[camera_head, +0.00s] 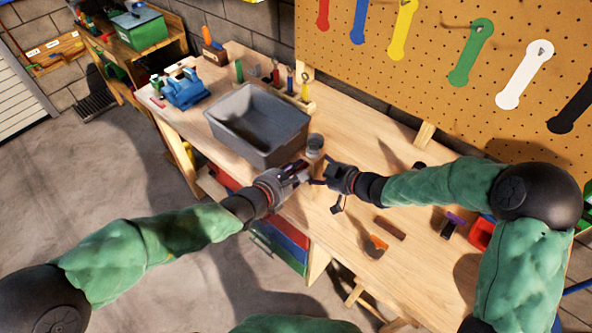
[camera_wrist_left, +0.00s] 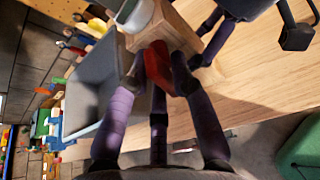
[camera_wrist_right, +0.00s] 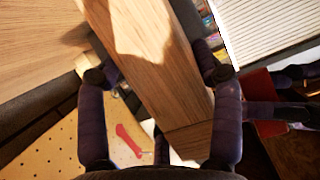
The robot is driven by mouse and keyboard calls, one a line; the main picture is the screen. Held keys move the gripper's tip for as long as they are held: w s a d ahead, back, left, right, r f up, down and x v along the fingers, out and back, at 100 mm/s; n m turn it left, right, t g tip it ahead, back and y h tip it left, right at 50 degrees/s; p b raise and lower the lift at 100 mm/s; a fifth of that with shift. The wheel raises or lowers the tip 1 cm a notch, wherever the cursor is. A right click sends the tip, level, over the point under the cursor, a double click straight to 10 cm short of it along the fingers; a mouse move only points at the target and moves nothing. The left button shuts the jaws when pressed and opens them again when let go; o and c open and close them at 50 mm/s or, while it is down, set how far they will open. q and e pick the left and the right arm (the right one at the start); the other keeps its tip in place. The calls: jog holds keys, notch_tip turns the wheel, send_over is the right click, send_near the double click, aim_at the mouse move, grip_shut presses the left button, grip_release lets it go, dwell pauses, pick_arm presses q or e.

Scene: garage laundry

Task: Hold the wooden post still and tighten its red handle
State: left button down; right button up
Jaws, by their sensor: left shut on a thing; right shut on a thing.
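My left gripper (camera_head: 303,174) and right gripper (camera_head: 328,180) meet at the bench's front edge. In the left wrist view the left fingers (camera_wrist_left: 158,78) are closed around the red handle (camera_wrist_left: 157,64), which stands out from the wooden post (camera_wrist_left: 172,32). In the right wrist view the post (camera_wrist_right: 150,65) is a square light-wood beam between the fingers of the right gripper (camera_wrist_right: 158,80), shut on it. The right gripper's dark fingers also show beside the post in the left wrist view. In the head view the grippers mostly hide the post and handle.
A grey bin (camera_head: 258,122) stands just behind the left gripper, with a small grey can (camera_head: 315,143) beside it. A blue vise (camera_head: 184,90) is at the bench's far left. An orange-and-black tool (camera_head: 376,246) and a brown block (camera_head: 390,228) lie right. Bare wood lies between.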

pick_arm(q)
jog(key=shift+s+d+m+t+y, duration=0.1)
jog(key=shift+m+t+y, duration=0.25)
jog(key=shift+m, duration=0.35)
jog(key=shift+f+m, duration=0.1)
jog(key=shift+m, duration=0.3)
jog(key=c, duration=1.2)
grip_release()
jog(key=shift+s+a+r, duration=0.1)
jog(key=shift+a+r, duration=0.1)
jog(key=shift+f+v, duration=0.2)
jog(key=shift+v, duration=5.6)
jog(key=shift+s+d, duration=0.15)
